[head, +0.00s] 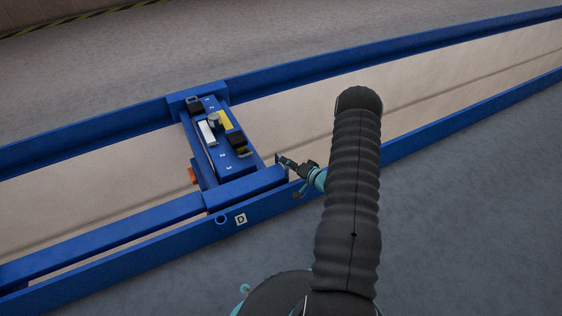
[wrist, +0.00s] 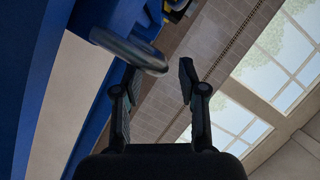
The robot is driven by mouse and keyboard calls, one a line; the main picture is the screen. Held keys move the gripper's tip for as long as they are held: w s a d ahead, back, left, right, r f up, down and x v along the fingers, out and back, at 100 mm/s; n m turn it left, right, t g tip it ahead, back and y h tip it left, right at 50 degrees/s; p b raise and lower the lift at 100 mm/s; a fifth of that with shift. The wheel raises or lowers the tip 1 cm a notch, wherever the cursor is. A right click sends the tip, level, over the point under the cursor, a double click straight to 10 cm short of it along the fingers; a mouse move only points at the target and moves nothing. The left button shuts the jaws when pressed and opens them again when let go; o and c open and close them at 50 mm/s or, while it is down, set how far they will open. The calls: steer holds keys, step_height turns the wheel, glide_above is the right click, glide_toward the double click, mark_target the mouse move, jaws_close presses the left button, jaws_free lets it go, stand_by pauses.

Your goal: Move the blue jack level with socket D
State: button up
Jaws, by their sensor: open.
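The blue jack (head: 207,155) spans the two blue rails, with a black, white and yellow top. Socket D (head: 221,219) is a round hole in the near rail, beside a white "D" label (head: 241,218). The socket lies below the left end of the jack's near beam; I cannot tell whether they are exactly level. My gripper (head: 281,160) is at the jack's near right end. In the wrist view my gripper (wrist: 158,69) is open, with a grey rounded metal bar (wrist: 128,48) close to its fingertips. I cannot tell whether they touch.
The near blue rail (head: 440,134) and the far blue rail (head: 350,67) run on to the right, with a pale empty strip between them. An orange part (head: 192,175) shows at the jack's left side. Grey floor (head: 460,220) in front is clear.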

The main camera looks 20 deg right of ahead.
steer(key=shift+x, duration=2.05)
jaws_close()
